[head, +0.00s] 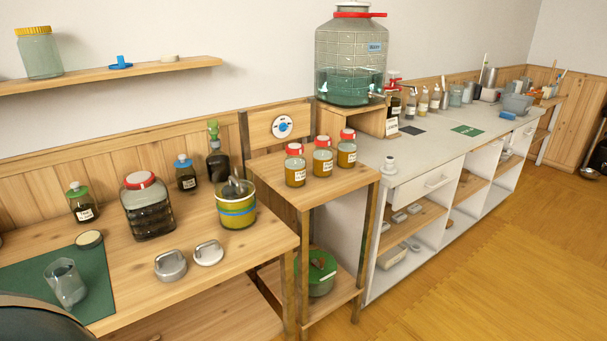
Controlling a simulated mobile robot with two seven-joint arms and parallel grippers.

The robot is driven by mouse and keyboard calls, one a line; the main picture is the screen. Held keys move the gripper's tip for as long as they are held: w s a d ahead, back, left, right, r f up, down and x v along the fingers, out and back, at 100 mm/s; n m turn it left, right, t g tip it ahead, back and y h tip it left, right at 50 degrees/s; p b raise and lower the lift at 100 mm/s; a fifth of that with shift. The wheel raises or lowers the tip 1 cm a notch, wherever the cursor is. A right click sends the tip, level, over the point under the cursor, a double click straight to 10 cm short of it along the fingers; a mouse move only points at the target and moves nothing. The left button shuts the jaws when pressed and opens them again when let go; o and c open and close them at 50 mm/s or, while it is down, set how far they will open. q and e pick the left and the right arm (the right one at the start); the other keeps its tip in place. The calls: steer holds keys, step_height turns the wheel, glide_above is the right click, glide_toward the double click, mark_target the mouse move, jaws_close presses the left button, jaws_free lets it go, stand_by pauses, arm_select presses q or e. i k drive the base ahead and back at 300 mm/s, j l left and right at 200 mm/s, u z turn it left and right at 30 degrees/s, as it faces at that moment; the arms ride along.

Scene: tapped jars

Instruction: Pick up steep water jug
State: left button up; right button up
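No vessel carries a label that I can read as steep water jug, so I cannot tell which one it is. A clear glass vessel (65,284) is on the green mat (105,296) at the lower left. A large glass jar (349,58) with a red lid, a tap and a small blue label stands on a wooden riser on the counter at the back. A square jar (148,208) of dark contents with a red and white lid stands on the near wooden table. Neither of my grippers is in view.
On the near table (205,295) are a yellow-green pot (236,208), two metal lids (171,266), a round lid (89,239) and small bottles. Several red-lidded jars (323,156) line the side stand. The white counter (440,142) runs right. Floor (480,260) at right is clear.

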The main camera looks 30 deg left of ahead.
mark_target(63, 278)
steer(key=u, duration=2.4)
